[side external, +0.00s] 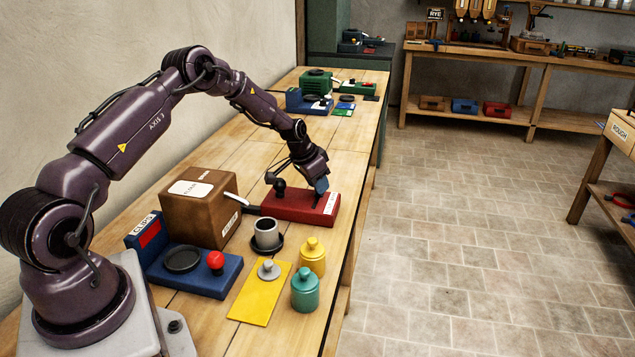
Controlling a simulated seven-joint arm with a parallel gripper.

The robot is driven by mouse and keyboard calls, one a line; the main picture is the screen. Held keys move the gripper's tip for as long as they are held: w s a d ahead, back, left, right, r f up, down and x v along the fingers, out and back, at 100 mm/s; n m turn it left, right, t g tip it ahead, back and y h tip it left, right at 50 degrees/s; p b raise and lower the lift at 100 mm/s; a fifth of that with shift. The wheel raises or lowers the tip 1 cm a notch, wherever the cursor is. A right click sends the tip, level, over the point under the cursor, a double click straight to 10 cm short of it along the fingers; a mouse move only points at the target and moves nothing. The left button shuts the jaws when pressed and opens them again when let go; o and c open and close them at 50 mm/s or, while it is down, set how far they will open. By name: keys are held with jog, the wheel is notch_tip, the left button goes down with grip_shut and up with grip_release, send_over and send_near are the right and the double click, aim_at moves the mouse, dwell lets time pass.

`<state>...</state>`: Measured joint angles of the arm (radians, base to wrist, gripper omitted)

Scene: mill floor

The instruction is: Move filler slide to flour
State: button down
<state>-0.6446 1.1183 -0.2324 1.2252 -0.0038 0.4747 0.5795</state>
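A red block-shaped unit (298,208) with a dark slot in its top and a white label (331,203) on its right end lies on the bench. It looks like the filler, but its label is too small to read. A black knob (279,185) stands at its left part. My gripper (319,190) points down over the right part of the red unit, close to the slot. A bluish part shows at its tip. I cannot tell whether the fingers touch anything or are closed. A slide handle under the gripper cannot be made out. No flour mark is readable.
A brown box (200,215) with a pale spout stands left of the red unit. In front are a grey cup (265,233), a blue scale-like unit (205,278) with a red knob, a yellow card (260,303), and yellow (312,258) and teal (305,290) jars. Bench behind is partly clear.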

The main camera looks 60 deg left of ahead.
aim_at(317, 207)
jog(key=shift+s+d, duration=2.3)
jog(key=shift+d, duration=0.05)
jog(key=c, duration=0.9)
grip_release()
jog(key=shift+a, duration=0.1)
jog(key=shift+r, duration=0.25)
jog(key=v, duration=1.2)
jog(key=shift+r, duration=0.25)
jog(key=shift+s, duration=0.1)
